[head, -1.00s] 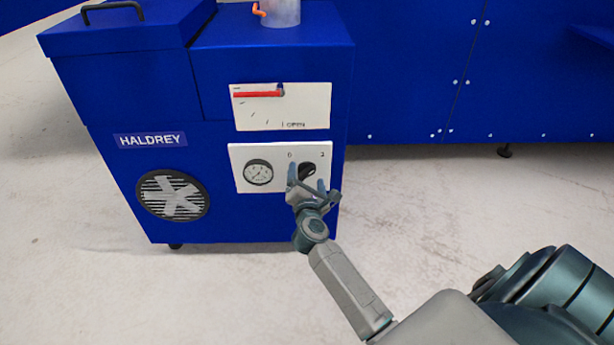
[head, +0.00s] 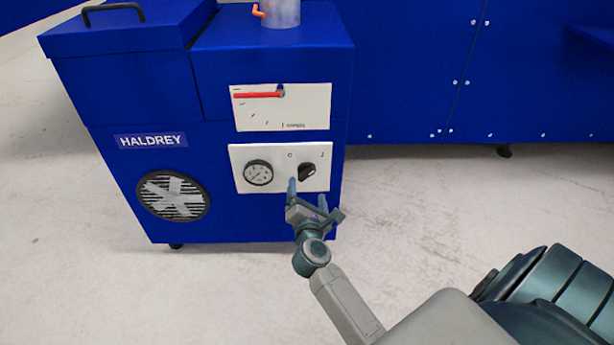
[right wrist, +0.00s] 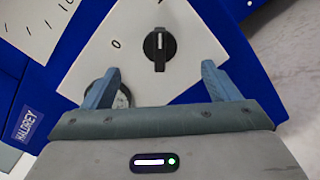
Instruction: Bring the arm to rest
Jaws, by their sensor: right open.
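My right gripper (head: 307,195) is in front of the lower white panel (head: 237,177) of the blue machine (head: 220,220). Its two fingers are spread and nothing is between them. A black rotary knob (head: 307,172) sits on that panel just above the fingertips, clear of them in the head view. In the right wrist view the knob (right wrist: 158,48) shows beyond the open fingers (right wrist: 157,88), with a "0" mark to its left. My left gripper is not in view.
A round gauge (head: 258,173) is left of the knob. Above is a white plate with a red lever (head: 258,95). Blue cabinets (head: 480,70) stand behind. The pale floor (head: 430,205) at right is clear.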

